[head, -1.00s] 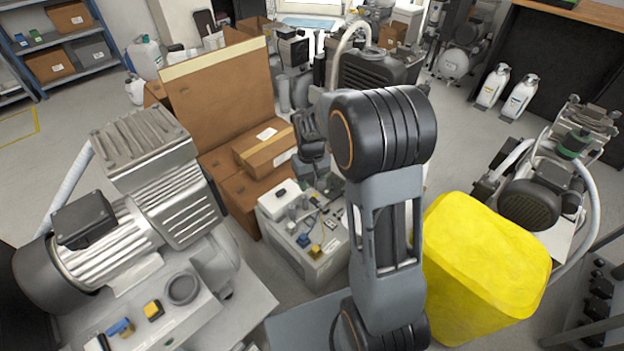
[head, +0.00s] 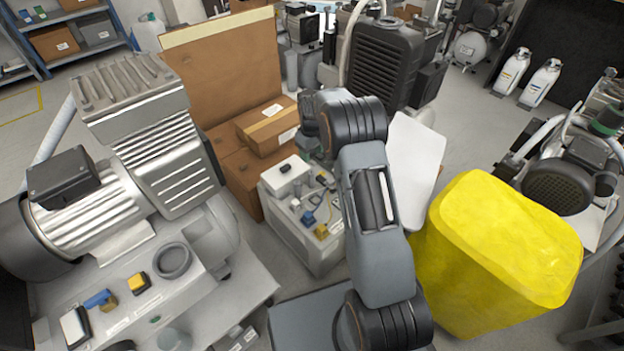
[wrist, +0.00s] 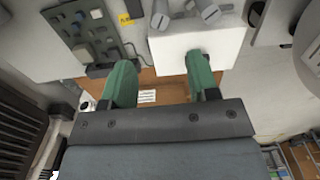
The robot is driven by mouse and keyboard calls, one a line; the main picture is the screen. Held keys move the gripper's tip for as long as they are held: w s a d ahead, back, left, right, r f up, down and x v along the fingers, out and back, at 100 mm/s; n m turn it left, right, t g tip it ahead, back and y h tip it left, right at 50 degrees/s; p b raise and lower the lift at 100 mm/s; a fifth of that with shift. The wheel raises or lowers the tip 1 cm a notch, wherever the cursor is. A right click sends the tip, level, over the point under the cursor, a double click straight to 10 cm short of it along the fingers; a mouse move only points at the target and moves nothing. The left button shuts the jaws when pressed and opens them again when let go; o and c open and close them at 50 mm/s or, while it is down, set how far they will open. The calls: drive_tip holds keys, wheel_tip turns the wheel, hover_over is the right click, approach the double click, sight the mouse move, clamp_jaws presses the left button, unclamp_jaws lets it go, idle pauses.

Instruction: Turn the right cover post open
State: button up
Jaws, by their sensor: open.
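My gripper (wrist: 160,85) is open in the wrist view, its two green fingertips apart with nothing between them. Two grey slotted posts stand on the block near the top edge, one at left (wrist: 160,18) and one at right (wrist: 208,10). I cannot tell their turn state.
A grey panel with small switches (wrist: 90,35) lies beside the block. Cardboard boxes (head: 265,125) stand behind the cabinet. A large compressor (head: 110,190) fills the left. A yellow bin (head: 490,255) stands close to my arm on the right.

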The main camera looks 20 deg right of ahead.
sight(312, 173)
wheel_tip(312, 173, down, 13)
drive_tip(key=b, duration=0.4)
drive_tip(key=shift+b, duration=0.4)
drive_tip(key=shift+c, duration=0.2)
drive_tip(key=c, duration=0.9)
drive_tip(key=shift+o, duration=0.2)
drive_tip(key=shift+r+m+p, duration=0.2)
drive_tip(key=shift+m+p, duration=0.6)
drive_tip(key=shift+m, duration=0.3)
drive_tip(key=shift+f+m+p, duration=0.15)
drive_tip(key=shift+m+p, duration=0.15)
drive_tip(key=shift+m, duration=1)
drive_tip(key=o, duration=0.9)
wheel_tip(312, 173, up, 14)
drive_tip(key=p, duration=0.5)
